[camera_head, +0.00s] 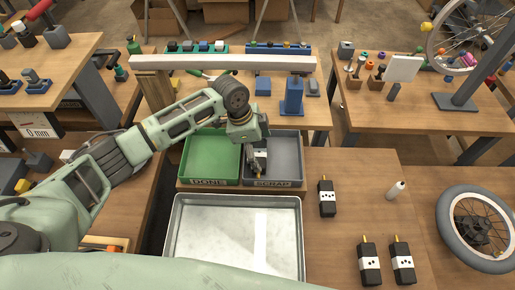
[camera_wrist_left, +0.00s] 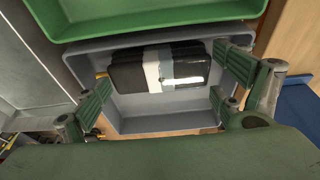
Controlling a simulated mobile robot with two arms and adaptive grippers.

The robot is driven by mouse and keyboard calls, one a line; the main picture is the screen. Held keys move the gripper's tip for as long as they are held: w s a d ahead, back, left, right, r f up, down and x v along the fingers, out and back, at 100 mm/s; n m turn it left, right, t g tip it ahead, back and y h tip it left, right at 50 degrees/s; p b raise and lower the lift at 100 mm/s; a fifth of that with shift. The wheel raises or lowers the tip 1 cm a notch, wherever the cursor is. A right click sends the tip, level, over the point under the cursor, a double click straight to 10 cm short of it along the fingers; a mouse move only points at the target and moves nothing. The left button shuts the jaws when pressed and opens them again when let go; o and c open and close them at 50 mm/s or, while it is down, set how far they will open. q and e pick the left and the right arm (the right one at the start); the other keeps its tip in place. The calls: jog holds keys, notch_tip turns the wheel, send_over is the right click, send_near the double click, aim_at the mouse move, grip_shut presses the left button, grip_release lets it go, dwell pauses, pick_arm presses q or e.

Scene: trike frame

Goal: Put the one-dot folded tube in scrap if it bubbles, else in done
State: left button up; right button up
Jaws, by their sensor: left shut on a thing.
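My left gripper (camera_head: 257,163) is shut on a black folded tube with a white band (camera_wrist_left: 158,70) and reaches down into the grey SCRAP bin (camera_head: 288,160). In the left wrist view the tube lies across between the finger pads, over the grey bin; its dots cannot be read. Whether it touches the bin floor is unclear. The green DONE bin (camera_head: 208,158) is just left of SCRAP and looks empty. Three other black tubes with white dotted labels stand apart on the table: one (camera_head: 327,198) near the bins, two (camera_head: 370,264) (camera_head: 403,263) in front. My right gripper is not in view.
A shallow metal tray (camera_head: 230,238) lies in front of the bins. A blue stand (camera_head: 292,97) and a long pale beam (camera_head: 225,62) are behind the bins.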

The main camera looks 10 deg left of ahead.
pick_arm(q)
jog(key=o, duration=0.9)
jog(key=shift+f, duration=0.1)
jog(key=shift+o, duration=1.3)
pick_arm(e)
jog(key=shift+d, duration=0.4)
pick_arm(q)
jog(key=b+v, duration=0.1)
jog(key=v, duration=1.1)
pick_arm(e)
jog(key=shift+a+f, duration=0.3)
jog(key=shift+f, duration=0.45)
